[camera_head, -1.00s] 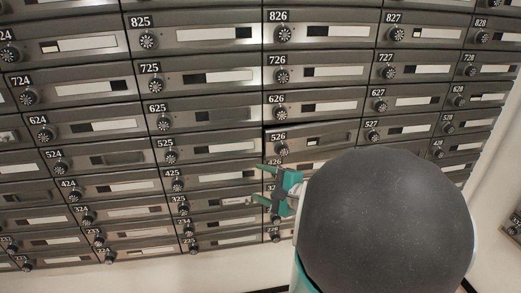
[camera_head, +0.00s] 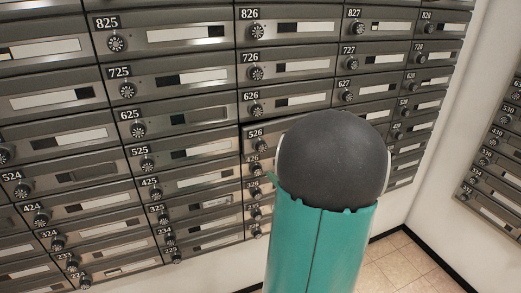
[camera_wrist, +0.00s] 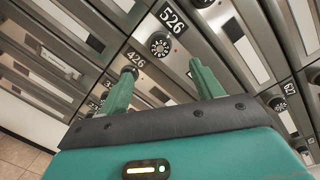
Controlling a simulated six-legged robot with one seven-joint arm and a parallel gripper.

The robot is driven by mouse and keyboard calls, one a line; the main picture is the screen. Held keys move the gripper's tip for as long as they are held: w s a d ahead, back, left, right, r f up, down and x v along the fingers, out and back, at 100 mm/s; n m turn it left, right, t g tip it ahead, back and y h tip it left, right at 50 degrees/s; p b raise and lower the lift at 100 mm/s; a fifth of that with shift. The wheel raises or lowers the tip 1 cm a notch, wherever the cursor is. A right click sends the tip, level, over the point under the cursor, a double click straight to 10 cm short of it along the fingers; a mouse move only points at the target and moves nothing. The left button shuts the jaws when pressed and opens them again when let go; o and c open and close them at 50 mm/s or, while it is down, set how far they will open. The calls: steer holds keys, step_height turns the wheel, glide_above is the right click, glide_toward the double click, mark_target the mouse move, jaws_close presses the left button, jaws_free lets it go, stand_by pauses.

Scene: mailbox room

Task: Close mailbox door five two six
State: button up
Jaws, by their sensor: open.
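Mailbox door 526 (camera_head: 264,142) is a grey metal front with a black dial, in the middle of the mailbox wall in the head view. My arm covers its right part there. In the wrist view, the label and dial of door 526 (camera_wrist: 158,45) show just beyond my fingers. A dark line runs along its upper edge in the head view; how far it stands out I cannot tell. My gripper (camera_wrist: 163,82) is open and empty, with its two green fingers apart in front of doors 526 and 426. In the head view my arm mostly hides it.
Door 426 (camera_wrist: 132,60) lies below 526, and door 626 (camera_head: 290,101) lies above it. Door 525 (camera_head: 185,154) is to its left. A white side wall (camera_head: 455,120) and another mailbox bank (camera_head: 495,165) are at the right. Tiled floor (camera_head: 405,262) is clear at the lower right.

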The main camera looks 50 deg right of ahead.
mark_target(263, 149)
steer(key=x, duration=1.1)
steer(key=shift+d, duration=0.1)
steer(key=shift+f, duration=0.1)
steer(key=c, duration=1.4)
steer(key=x, duration=0.2)
steer(key=shift+w, duration=0.7)
